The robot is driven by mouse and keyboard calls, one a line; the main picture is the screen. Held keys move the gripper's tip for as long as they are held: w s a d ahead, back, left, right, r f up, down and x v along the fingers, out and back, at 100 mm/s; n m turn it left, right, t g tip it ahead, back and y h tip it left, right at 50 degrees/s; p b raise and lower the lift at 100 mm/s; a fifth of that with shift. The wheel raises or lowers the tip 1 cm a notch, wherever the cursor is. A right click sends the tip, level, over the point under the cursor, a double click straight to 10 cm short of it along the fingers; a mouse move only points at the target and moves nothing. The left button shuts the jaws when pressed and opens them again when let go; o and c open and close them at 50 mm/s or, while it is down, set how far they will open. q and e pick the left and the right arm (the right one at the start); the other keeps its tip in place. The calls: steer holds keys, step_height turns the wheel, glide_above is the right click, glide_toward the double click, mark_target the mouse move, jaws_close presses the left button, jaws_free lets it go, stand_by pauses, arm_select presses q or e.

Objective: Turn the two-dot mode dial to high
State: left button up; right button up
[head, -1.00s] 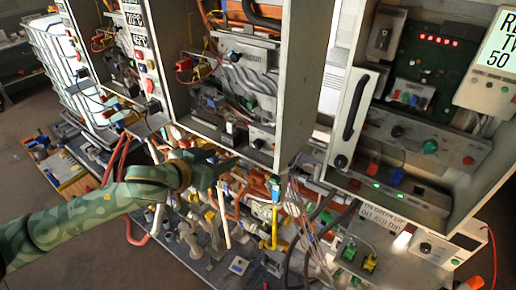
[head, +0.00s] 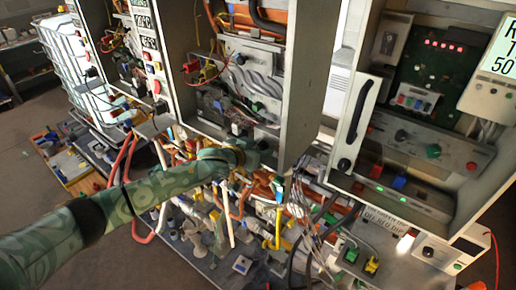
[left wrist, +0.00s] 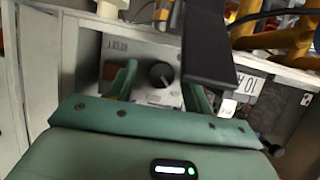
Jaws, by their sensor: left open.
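In the left wrist view a round black dial (left wrist: 161,75) sits on a pale panel (left wrist: 145,55) with small lettering, too blurred to read. Dots marking it as the two-dot dial cannot be made out. My left gripper (left wrist: 160,92) is open, with one green finger to each side of the dial in the picture; contact cannot be told. In the head view my left gripper (head: 256,155) is at the lower edge of the middle cabinet, and covers most of that panel. My right gripper is not in view.
A dark bar (left wrist: 209,45) stands close to the right finger in the wrist view. Tangled pipes and valves (head: 225,205) lie below the cabinets.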

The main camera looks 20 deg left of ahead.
arm_select(q)
steer(key=shift+c, duration=1)
steer(key=c, duration=0.8)
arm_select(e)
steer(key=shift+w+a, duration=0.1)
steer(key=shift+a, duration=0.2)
